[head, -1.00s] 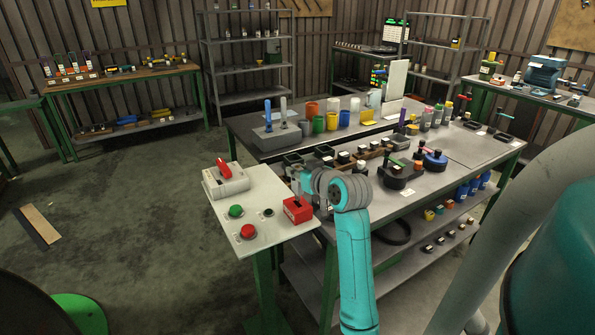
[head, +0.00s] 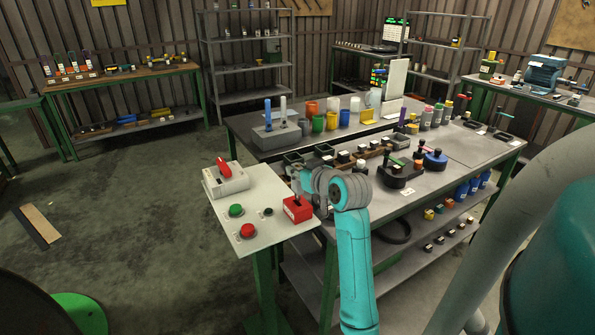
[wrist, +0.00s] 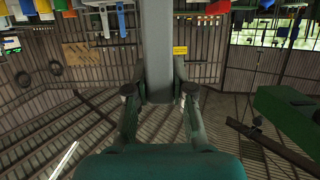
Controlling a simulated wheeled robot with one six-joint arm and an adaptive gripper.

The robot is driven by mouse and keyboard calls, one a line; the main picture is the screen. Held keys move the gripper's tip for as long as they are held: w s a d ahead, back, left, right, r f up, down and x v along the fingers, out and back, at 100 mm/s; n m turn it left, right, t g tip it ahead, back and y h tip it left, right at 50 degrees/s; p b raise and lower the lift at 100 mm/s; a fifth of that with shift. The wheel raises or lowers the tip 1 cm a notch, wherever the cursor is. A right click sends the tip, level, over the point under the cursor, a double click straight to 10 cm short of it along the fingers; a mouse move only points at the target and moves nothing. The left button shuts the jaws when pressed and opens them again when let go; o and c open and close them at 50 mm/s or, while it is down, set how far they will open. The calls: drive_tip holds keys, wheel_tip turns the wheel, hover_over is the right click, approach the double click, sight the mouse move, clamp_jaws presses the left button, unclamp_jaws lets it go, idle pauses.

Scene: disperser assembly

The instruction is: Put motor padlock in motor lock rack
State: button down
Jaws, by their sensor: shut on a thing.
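My gripper (head: 297,183) is at the right back edge of the pale control panel (head: 258,190), just behind a small red box (head: 297,210) with a dark upright piece on top. The red box may be the motor lock rack; I cannot tell for sure. In the wrist view my gripper (wrist: 159,95) has its fingers on both sides of a grey piece (wrist: 158,50). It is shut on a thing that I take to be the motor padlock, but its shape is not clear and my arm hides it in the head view.
The panel also carries a grey box with a red lever (head: 224,168), a green button (head: 236,210) and a red button (head: 247,231). A crowded workbench (head: 450,170) stands close on the right. The floor to the left is mostly clear.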

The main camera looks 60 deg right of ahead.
sight(298, 184)
drive_tip(key=shift+f, duration=2.25)
drive_tip(key=c, duration=0.9)
unclamp_jaws()
drive_tip(key=shift+s, duration=0.1)
drive_tip(key=v, duration=1.2)
